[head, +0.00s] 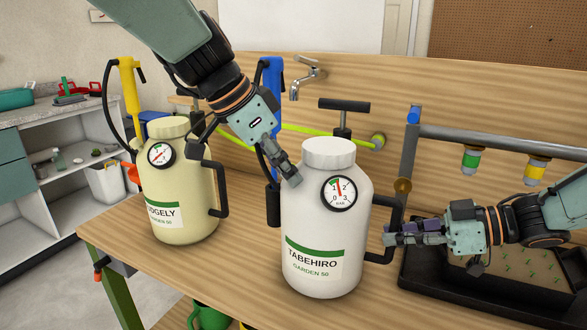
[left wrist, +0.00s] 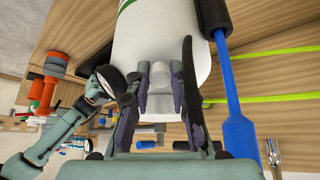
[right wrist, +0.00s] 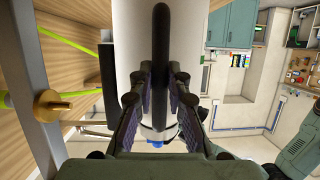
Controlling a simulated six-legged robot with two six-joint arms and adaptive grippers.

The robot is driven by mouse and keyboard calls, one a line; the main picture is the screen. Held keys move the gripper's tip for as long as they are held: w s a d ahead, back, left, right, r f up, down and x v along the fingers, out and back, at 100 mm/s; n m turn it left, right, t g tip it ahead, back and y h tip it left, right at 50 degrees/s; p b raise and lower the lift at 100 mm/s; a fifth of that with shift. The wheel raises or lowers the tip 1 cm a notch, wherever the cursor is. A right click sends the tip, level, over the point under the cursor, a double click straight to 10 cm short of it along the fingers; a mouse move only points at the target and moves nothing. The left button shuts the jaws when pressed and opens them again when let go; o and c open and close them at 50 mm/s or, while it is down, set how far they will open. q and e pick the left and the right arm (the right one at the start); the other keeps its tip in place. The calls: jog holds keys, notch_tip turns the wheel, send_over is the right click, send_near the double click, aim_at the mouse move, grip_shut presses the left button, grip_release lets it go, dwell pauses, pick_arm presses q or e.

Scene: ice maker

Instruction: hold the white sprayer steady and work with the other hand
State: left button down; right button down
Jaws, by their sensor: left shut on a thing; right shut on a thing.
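The white sprayer (head: 322,225), labelled TABEHIRO, stands upright on the wooden bench. Its round gauge (head: 339,193) faces me, with the needle near 1. My right gripper (head: 388,239) is shut on the sprayer's black side handle (head: 384,205); the handle (right wrist: 160,60) also runs between the fingers in the right wrist view. My left gripper (head: 293,180) reaches down to the sprayer's left shoulder, below the cap. In the left wrist view its fingers are closed around a small white knob-like part (left wrist: 183,75) against the white body. The fingertips partly hide it.
A cream sprayer (head: 180,190) stands on the left. A blue spray wand (head: 272,85) with a black hose is behind the white sprayer. A tap (head: 305,75), a grey pipe with nozzles (head: 490,140) and a black tray (head: 410,285) are around the back and right.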

pick_arm(q)
jog(key=shift+s+a+r, duration=0.1)
jog(key=shift+a+r, duration=0.2)
jog(key=shift+r, duration=0.3)
jog(key=c, duration=1.2)
grip_release()
jog(key=shift+o, duration=0.2)
jog(key=v, duration=0.7)
jog(key=v, duration=0.7)
